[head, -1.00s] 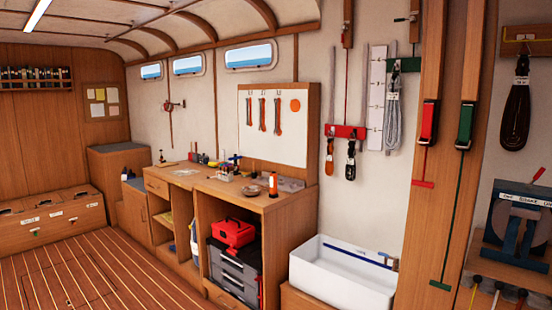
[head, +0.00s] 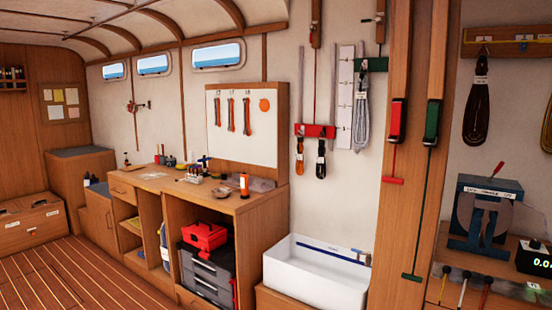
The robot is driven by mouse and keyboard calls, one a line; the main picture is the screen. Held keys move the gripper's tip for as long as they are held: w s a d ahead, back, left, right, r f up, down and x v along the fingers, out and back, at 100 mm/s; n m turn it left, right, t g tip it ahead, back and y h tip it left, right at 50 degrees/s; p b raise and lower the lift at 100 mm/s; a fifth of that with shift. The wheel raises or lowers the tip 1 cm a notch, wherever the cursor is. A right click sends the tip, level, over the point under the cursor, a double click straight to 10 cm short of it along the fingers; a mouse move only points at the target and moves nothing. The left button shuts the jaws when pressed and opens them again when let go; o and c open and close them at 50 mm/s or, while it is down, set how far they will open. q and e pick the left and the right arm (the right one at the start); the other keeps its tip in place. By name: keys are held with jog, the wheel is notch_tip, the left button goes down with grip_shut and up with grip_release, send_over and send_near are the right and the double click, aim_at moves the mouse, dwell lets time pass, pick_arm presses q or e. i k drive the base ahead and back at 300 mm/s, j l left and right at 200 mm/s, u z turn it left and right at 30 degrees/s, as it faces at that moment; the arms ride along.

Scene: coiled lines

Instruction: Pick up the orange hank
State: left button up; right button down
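A small orange-brown hank (head: 300,158) hangs from the left end of a red wall bracket (head: 316,131), beside a black hank (head: 320,158). At the far right edge, a yellow-orange hank (head: 547,130) is cut off by the frame; it hangs to the right of a large dark hank (head: 478,105). From colour alone I cannot tell which of the two is the orange hank. Neither of my grippers is in view.
A white sink (head: 318,270) stands below the red bracket. A wooden workbench (head: 240,203) runs along the wall. A wooden post (head: 415,200) with red and green levers stands before a blue device (head: 487,215) and a digital display (head: 535,257). Floor is clear at left.

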aim_at(299, 166)
jog(key=i+j, duration=0.35)
jog(key=j, duration=0.15)
jog(key=i+j+z, duration=0.15)
jog(key=i+j, duration=0.2)
jog(key=j, duration=0.15)
jog(key=i+j, duration=0.3)
jog(key=j, duration=0.25)
jog(key=i+j+z, duration=0.15)
jog(key=i+j, duration=0.2)
jog(key=j, duration=0.2)
jog(key=i+j, duration=0.25)
jog(key=j, duration=0.3)
jog(key=i+j+z, duration=0.1)
jog(key=i+j, duration=0.2)
jog(key=j, duration=0.25)
jog(key=i+j+z, duration=0.1)
jog(key=i+j, duration=0.2)
jog(key=j, duration=0.3)
jog(key=i+j, duration=0.25)
jog(key=j, duration=0.4)
jog(key=l+z, duration=0.05)
